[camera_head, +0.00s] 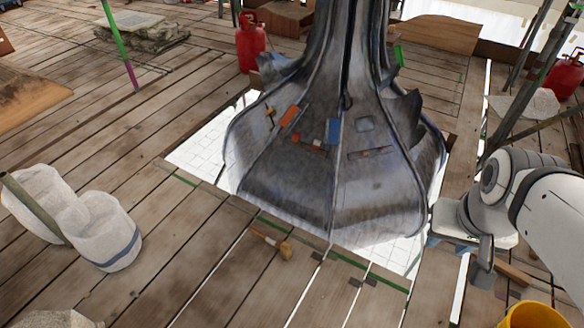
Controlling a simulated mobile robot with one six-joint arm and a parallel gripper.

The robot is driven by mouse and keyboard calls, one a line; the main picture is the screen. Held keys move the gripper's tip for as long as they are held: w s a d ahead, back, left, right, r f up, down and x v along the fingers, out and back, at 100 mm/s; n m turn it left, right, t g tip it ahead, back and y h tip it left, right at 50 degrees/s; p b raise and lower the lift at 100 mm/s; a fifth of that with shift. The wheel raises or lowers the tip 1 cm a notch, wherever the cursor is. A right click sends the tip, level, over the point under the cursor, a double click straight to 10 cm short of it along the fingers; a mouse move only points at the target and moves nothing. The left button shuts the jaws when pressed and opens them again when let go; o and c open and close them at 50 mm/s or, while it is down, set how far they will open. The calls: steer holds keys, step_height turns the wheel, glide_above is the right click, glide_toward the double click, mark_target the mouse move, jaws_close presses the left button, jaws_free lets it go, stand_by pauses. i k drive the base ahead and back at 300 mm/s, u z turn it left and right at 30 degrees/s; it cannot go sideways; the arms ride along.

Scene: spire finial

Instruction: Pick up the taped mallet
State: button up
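A small mallet (272,243) lies on the wooden deck in front of the spire's base. Its light brown handle points up and left, and its tan head is at the lower right. My white and grey arm reaches in from the right edge. Its grey end, where my gripper (483,268) seems to be, hangs low on the right side, well to the right of the mallet and apart from it. The fingers cannot be made out clearly.
The large grey metal spire (335,170) stands in an opening in the deck just behind the mallet. A yellow bucket (532,317) is at the lower right. Red gas cylinders (250,42) stand behind. Front-centre planks are clear.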

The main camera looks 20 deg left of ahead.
mark_target(286, 247)
steer(key=u, duration=0.9)
steer(key=k, duration=0.75)
steer(key=u, duration=0.15)
steer(key=i, duration=1)
steer(key=u, duration=0.05)
